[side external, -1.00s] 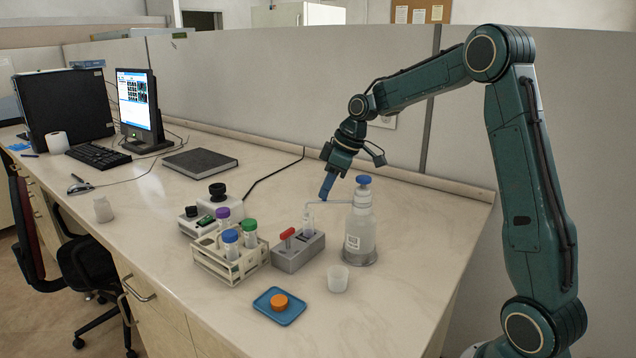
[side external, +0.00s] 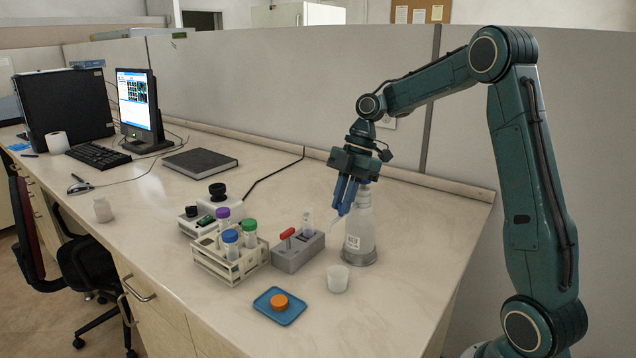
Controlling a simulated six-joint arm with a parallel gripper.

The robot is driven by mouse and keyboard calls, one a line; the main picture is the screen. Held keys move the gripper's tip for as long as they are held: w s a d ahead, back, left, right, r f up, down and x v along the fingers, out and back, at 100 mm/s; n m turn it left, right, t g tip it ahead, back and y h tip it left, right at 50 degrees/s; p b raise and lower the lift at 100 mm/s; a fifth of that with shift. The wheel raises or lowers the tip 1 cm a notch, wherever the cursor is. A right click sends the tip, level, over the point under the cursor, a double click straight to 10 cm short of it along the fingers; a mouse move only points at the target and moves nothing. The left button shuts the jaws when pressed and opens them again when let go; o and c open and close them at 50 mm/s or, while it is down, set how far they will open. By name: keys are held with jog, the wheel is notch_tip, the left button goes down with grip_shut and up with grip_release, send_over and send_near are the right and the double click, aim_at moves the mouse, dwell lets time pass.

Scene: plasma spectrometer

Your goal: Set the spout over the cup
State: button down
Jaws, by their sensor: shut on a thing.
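A translucent wash bottle (side external: 360,232) with a printed label stands upright on a grey round base at the right of the bench. My gripper (side external: 345,206) is at the bottle's upper left, its blue fingers pointing down and shut on the spout. The pale spout tip (side external: 336,225) shows just below and left of the fingers; the rest of the spout and most of the bottle's blue top are hidden. The small white cup (side external: 338,278) stands open on the bench in front of the bottle, below the spout tip and apart from it.
A grey block (side external: 298,252) with a red lever and a clear vial (side external: 308,222) stands left of the bottle. Left of it is a tube rack (side external: 230,262) with capped tubes. A blue tray (side external: 279,318) with an orange piece lies in front. The bench right of the cup is clear.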

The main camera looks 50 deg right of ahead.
jog(key=shift+s+d+n+g, duration=0.1)
jog(key=shift+s+n+g, duration=0.3)
jog(key=shift+s+n, duration=0.65)
jog(key=shift+w, duration=0.2)
jog(key=c, duration=1.4)
grip_release()
